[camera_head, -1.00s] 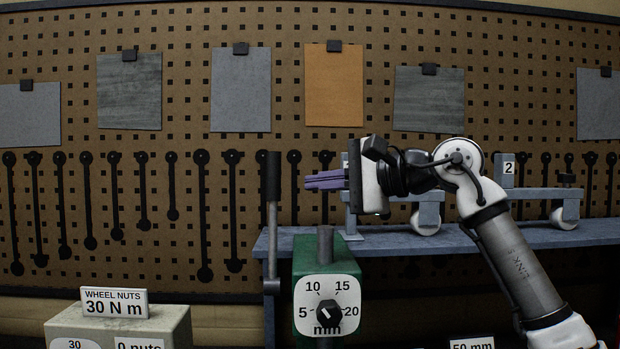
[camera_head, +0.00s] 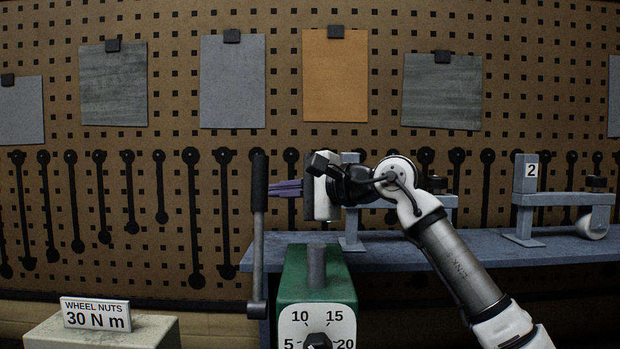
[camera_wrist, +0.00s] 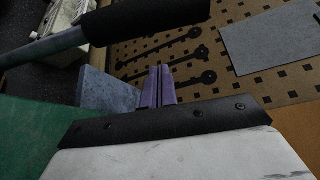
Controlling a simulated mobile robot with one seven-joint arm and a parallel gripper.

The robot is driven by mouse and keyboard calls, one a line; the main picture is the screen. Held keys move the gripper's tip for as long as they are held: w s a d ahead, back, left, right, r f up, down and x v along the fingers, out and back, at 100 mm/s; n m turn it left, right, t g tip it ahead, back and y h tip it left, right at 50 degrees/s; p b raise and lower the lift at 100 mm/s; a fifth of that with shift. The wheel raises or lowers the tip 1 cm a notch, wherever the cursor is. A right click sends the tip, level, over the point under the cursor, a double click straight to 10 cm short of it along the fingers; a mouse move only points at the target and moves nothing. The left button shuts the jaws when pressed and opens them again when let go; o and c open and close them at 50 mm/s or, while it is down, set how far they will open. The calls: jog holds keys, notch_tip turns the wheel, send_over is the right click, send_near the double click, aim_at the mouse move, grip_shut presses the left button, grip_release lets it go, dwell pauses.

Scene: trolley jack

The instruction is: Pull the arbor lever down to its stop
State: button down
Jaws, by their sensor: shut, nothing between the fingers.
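The arbor lever (camera_head: 258,225) stands upright, a grey rod with a black grip (camera_head: 259,182) on its upper part. It rises at the left of the green press body (camera_head: 314,277), which has a dial on its front. My gripper (camera_head: 272,188) has purple fingers that point left, with the tips close to the right side of the black grip. The fingers are shut and empty. In the wrist view the shut fingers (camera_wrist: 161,72) point toward the lever's grip (camera_wrist: 140,16), which crosses the top of the picture. I cannot tell whether the tips touch it.
A blue-grey shelf (camera_head: 400,255) runs behind the press and carries a clamp-like stand marked 2 (camera_head: 526,200). A pegboard (camera_head: 390,60) with hung tools and sheets stands behind. A pale box (camera_head: 100,333) with a wheel nuts sign (camera_head: 96,314) is at lower left.

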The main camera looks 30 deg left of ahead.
aim_at(267, 189)
jog(key=s, duration=0.2)
jog(key=s+d+r, duration=0.1)
jog(key=shift+s+p, duration=0.4)
jog(key=shift+s+d+n+y+b, duration=0.35)
jog(key=shift+s+b, duration=0.4)
jog(key=shift+b, duration=0.3)
jog(key=s+d+f+n+y+b, duration=0.1)
jog(key=s+d+n+y+b, duration=0.1)
jog(key=s+b, duration=0.4)
jog(key=s+d+f+n+g+y+b, duration=0.1)
jog(key=s+d+n+y+b, duration=0.1)
jog(key=s+d+n+b, duration=0.2)
jog(key=s+n+b, duration=0.2)
jog(key=s+b, duration=0.1)
jog(key=s, duration=0.1)
jog(key=shift+s+d+f, duration=0.3)
jog(key=shift+d, duration=0.1)
